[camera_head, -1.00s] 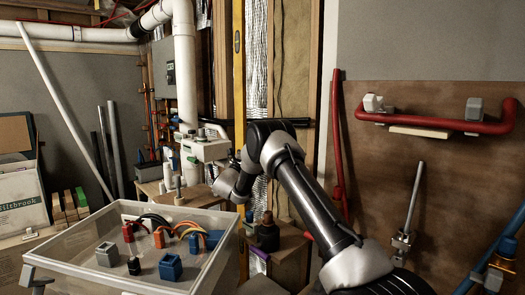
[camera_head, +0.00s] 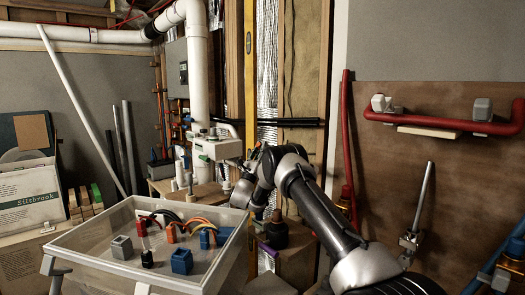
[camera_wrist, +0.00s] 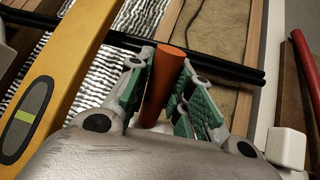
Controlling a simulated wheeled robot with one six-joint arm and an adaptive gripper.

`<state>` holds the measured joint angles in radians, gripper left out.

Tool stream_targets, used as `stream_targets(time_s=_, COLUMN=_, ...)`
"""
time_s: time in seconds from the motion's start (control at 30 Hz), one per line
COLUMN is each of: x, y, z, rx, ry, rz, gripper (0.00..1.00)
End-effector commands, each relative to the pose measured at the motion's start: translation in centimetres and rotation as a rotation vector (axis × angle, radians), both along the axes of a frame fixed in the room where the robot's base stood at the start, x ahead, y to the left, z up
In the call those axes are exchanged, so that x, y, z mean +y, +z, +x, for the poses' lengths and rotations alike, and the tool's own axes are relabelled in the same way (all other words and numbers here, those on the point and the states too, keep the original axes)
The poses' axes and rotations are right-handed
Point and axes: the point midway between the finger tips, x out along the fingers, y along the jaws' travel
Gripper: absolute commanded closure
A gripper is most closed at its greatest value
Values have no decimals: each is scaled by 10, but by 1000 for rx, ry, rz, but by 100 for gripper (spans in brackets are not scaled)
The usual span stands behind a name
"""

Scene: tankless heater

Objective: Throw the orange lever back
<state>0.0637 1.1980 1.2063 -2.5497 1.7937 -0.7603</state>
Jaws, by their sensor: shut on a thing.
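The orange lever (camera_wrist: 160,88) stands between the green-padded fingers of my gripper (camera_wrist: 163,70) in the wrist view. It looks like a tapered orange handle, and its top end rises past the fingertips. My gripper is shut on it, with pads on both sides. The lever's lower end is hidden behind the gripper body. In the head view my gripper and the lever are largely hidden behind my arm, near the wall studs.
A yellow spirit level (camera_wrist: 52,88) stands close to the left of my gripper. Black pipes (camera_wrist: 225,66) cross behind the fingers. A clear bin (camera_head: 95,268) with colored connectors stands at front left. A red pipe (camera_head: 440,121) runs along the right panel.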

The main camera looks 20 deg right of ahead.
Motion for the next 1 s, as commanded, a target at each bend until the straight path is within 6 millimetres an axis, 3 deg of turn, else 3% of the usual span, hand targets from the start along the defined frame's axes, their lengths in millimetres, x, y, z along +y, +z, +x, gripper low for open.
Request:
stream_targets(time_s=0.03, x=0, y=-1, z=0, rx=2, ry=0, rz=0, gripper=100)
stream_targets(time_s=0.07, x=0, y=-1, z=0, rx=2, ry=0, rz=1, gripper=77)
stream_targets(time_s=0.2, x=0, y=-1, z=0, rx=2, ry=0, rz=2, gripper=56)
stream_targets(time_s=0.57, x=0, y=6, z=0, rx=0, ry=1, rz=1, gripper=56)
stream_targets(time_s=1.0, x=0, y=84, z=0, rx=0, ry=1, rz=1, gripper=56)
